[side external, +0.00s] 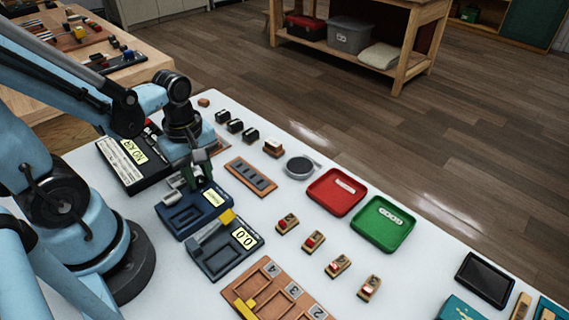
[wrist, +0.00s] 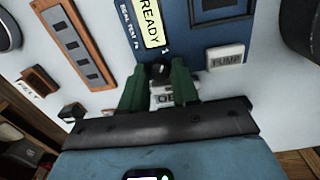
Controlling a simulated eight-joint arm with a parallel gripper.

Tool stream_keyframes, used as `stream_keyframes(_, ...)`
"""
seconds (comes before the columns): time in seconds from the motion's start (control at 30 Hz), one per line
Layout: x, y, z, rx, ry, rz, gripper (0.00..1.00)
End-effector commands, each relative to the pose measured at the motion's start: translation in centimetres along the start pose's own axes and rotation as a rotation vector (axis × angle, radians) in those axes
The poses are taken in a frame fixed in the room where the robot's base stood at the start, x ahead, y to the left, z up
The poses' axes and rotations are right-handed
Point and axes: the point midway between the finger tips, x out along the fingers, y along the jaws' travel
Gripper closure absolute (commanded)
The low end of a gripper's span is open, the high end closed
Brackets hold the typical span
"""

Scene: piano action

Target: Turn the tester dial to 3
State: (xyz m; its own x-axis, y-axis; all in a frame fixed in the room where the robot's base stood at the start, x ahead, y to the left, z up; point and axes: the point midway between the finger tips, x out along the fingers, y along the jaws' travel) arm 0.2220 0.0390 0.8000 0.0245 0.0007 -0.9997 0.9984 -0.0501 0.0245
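The blue tester (side external: 165,214) lies on the white bench top, with a lit READY display (side external: 212,197). The wrist view shows its blue face (wrist: 198,45), a "1" mark and a pale PUMP button (wrist: 226,57). A small black knob, apparently the dial (wrist: 159,70), sits at its edge. My gripper (wrist: 160,76) has two green fingers standing apart, one on each side of the knob. I cannot tell whether they touch it. A pale block lettered "OF" (wrist: 164,99) shows between the fingers, partly hidden. In the side view my gripper (side external: 197,167) is over the tester's far end and hides the dial.
A black box reading NO AIR (side external: 131,157) is left of the tester, and a dark gauge reading 0.0 (side external: 244,237) is close in front. A slotted wooden strip (side external: 251,177), red tray (side external: 336,205) and green tray (side external: 385,237) lie to the right.

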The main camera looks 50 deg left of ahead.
Motion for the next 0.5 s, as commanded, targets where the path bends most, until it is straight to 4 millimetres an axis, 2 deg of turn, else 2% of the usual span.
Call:
stream_keyframes(0.03,0.00,0.00,0.00,0.000,0.000,0.000,0.79)
stream_keyframes(0.17,-0.01,0.00,0.00,0.000,0.000,0.000,0.98)
stream_keyframes(0.2,-0.01,0.00,0.00,0.000,0.000,0.000,1.00)
stream_keyframes(0.5,-0.01,0.01,0.00,0.036,-0.001,0.000,1.00)
